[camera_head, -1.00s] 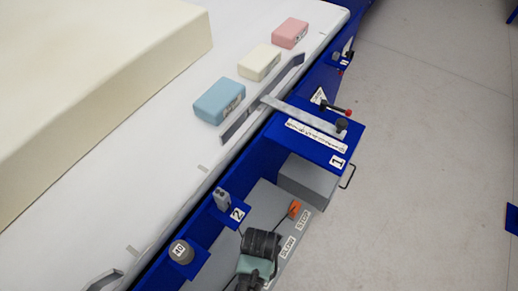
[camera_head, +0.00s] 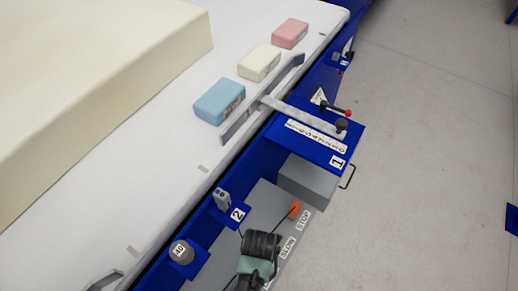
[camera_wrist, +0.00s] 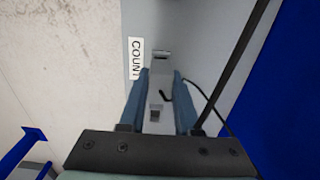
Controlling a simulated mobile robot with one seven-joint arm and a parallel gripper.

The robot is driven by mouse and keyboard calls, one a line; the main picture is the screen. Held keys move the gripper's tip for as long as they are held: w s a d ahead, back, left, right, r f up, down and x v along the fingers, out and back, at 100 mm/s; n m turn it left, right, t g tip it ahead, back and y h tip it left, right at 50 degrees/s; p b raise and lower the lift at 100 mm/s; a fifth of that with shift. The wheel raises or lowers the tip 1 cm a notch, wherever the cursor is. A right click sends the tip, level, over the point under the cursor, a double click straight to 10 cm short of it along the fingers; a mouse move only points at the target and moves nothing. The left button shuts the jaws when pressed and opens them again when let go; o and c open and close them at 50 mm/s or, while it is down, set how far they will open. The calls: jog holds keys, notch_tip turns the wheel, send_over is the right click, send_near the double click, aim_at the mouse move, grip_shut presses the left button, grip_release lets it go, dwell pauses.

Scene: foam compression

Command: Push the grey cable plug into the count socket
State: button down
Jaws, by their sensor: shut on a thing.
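My gripper (camera_wrist: 160,78) is shut on the grey plug (camera_wrist: 155,124), which sits between its two blue-grey fingers in the wrist view. The COUNT label (camera_wrist: 136,58) is on the grey panel just left of the fingertips. A small dark-edged slot (camera_wrist: 161,54), seemingly the count socket, lies just beyond the fingertips. I cannot tell whether the plug touches it. A black cable (camera_wrist: 209,104) curves to the right of the fingers. In the head view my gripper is at the bottom centre, by the SLOW label; its fingertips and the plug are hidden.
A grey box (camera_head: 306,182) and a blue plate marked 1 (camera_head: 325,150) stand up and right of my gripper. An orange part (camera_head: 294,211) is near the STOP label. Blue, cream and pink blocks lie on the white bed.

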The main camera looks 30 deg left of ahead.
jog(key=shift+f+b, duration=0.55)
jog(key=shift+f, duration=0.35)
jog(key=c, duration=0.5)
grip_release()
jog(key=shift+c, duration=0.2)
jog(key=shift+r, duration=0.2)
jog(key=shift+r+p, duration=2.85)
jog(key=shift+p, duration=0.6)
notch_tip(320, 180, up, 13)
jog(key=p, duration=0.2)
